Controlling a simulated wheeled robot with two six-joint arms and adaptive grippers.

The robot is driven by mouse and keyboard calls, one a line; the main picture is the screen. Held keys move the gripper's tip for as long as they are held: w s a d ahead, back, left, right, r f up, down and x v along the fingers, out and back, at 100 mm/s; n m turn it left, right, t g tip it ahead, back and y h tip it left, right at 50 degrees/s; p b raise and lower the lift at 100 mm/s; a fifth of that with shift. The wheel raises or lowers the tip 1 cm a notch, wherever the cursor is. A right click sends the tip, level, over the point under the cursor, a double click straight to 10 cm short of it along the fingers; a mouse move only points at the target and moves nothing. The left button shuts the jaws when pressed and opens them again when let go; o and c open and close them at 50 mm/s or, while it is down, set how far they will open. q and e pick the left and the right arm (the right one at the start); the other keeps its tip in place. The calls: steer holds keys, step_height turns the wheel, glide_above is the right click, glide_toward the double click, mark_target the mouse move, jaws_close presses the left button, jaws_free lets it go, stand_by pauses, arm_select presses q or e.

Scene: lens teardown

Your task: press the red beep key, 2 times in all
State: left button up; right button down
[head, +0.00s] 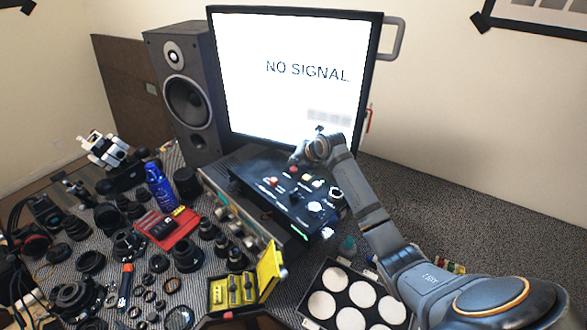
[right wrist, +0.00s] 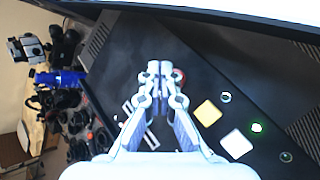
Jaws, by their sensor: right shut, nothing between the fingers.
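The black control box (head: 262,170) stands in front of the monitor, with keys and knobs on its top. A red key (head: 294,169) shows on it just below my right gripper (head: 297,157). A second red spot (head: 273,181) lies nearer the front left. In the right wrist view my right gripper (right wrist: 158,70) is shut and empty, fingertips together over the black panel. A red round key (right wrist: 181,76) peeks out beside the fingertips, partly hidden by them. I cannot tell whether the tips touch it. My left gripper is not in view.
Yellow (right wrist: 208,112) and white (right wrist: 236,144) square keys sit close to the fingertips. The monitor (head: 290,90) stands behind the box, the speaker (head: 185,95) to its left. Lens parts crowd the table's left. The cloth right of my arm (head: 470,215) is mostly clear.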

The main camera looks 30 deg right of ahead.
mark_target(295, 170)
step_height(295, 170, up, 5)
steer(key=p, duration=0.3)
steer(key=shift+p, duration=0.4)
steer(key=shift+f, duration=0.1)
stand_by(1.3)
step_height(295, 170, up, 4)
steer(key=m+y+p, duration=0.1)
steer(key=m+p, duration=1.1)
steer(key=m, duration=0.4)
steer(key=shift+f+m+p, duration=0.15)
steer(key=shift+m+p, duration=0.25)
steer(key=shift+f, duration=0.15)
